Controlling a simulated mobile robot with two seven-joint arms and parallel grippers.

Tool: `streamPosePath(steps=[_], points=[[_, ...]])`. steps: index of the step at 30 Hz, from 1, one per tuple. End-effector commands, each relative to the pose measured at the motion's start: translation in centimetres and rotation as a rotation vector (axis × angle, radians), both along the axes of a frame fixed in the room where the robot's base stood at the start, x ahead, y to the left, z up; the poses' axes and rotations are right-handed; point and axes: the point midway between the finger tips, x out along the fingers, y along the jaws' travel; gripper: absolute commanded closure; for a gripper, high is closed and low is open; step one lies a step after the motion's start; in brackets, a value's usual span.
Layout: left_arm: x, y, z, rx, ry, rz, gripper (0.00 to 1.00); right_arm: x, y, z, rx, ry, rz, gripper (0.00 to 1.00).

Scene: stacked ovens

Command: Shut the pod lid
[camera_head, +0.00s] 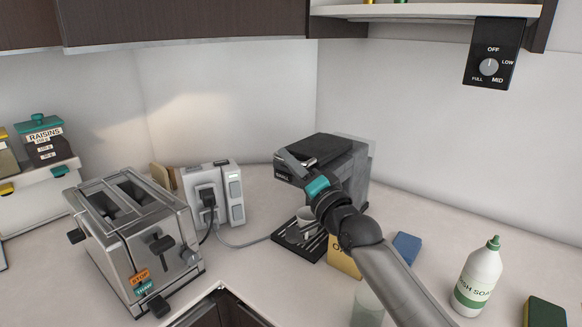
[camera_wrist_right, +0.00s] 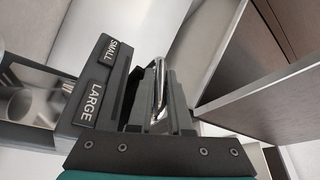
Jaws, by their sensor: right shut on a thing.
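My right gripper (camera_head: 300,164) is at the top front of the machine. In the right wrist view its fingers are shut on the chrome lid handle (camera_wrist_right: 159,88). The SMALL and LARGE buttons (camera_wrist_right: 95,85) are beside the handle. My gripper and wrist partly hide the machine's front, and I cannot tell exactly how far the pod lid is tilted. My left gripper is not in view.
A steel toaster (camera_head: 135,235) and a white socket block (camera_head: 213,195) with a plugged cord stand to the left. A soap bottle (camera_head: 478,275), a blue sponge (camera_head: 406,247) and a clear glass (camera_head: 367,308) are near my right arm. A shelf (camera_head: 430,11) hangs above.

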Motion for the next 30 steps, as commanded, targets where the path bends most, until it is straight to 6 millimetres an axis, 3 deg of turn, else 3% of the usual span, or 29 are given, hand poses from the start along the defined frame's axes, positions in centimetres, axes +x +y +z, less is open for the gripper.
streamPosePath(steps=[6, 21, 22, 30], points=[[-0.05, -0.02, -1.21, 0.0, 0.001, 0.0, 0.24, 0.01, -0.01, -0.79, -0.022, -0.029, -0.001, 1.0], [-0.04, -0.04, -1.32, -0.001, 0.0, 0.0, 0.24, 0.0, 0.0, -1.02, -0.027, -0.032, 0.0, 1.0], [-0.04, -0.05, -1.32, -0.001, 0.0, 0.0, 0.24, -0.01, 0.0, -1.03, -0.028, -0.031, -0.001, 0.81], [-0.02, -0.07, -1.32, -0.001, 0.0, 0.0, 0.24, 0.0, 0.0, -0.9, -0.026, -0.033, 0.0, 0.53]])
